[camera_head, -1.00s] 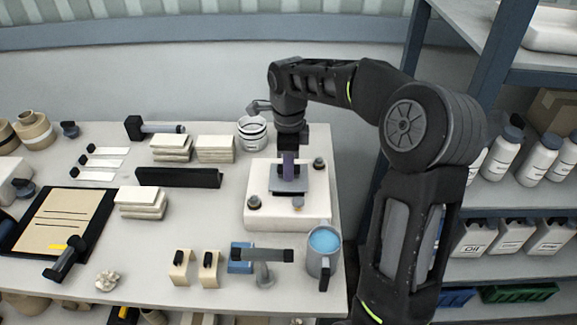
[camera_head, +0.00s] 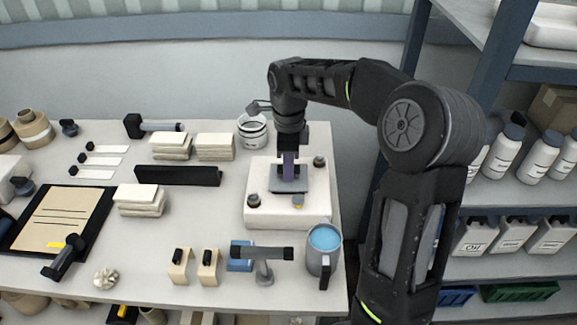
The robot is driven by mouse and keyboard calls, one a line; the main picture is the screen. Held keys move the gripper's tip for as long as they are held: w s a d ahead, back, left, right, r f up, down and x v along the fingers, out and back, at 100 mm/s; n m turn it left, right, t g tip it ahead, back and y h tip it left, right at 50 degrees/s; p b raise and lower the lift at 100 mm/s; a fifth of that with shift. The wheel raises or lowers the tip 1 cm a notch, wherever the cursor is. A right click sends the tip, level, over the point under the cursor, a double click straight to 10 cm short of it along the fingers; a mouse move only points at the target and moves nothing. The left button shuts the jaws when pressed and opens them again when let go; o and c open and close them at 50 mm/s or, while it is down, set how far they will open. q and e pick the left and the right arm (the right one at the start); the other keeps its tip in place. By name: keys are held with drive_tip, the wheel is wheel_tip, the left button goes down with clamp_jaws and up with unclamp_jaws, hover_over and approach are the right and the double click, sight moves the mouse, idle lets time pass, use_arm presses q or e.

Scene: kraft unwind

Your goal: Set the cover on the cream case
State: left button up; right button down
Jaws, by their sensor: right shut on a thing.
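The fingertips are small and partly hidden. My left gripper is not in view.
A grey mug with blue contents (camera_head: 324,238) stands close at the case's front right. A grey stand with a dark bar (camera_head: 263,257) is in front. A white jar (camera_head: 252,133) is behind the case. A shelf rack (camera_head: 509,207) stands right of the table.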

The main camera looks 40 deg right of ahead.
drive_tip(key=shift+f+b, duration=0.45)
drive_tip(key=shift+f, duration=0.05)
idle(1.3)
drive_tip(key=c, duration=1.3)
unclamp_jaws()
drive_tip(key=shift+o, duration=0.2)
drive_tip(key=shift+r+b, duration=0.4)
drive_tip(key=shift+r, duration=3.5)
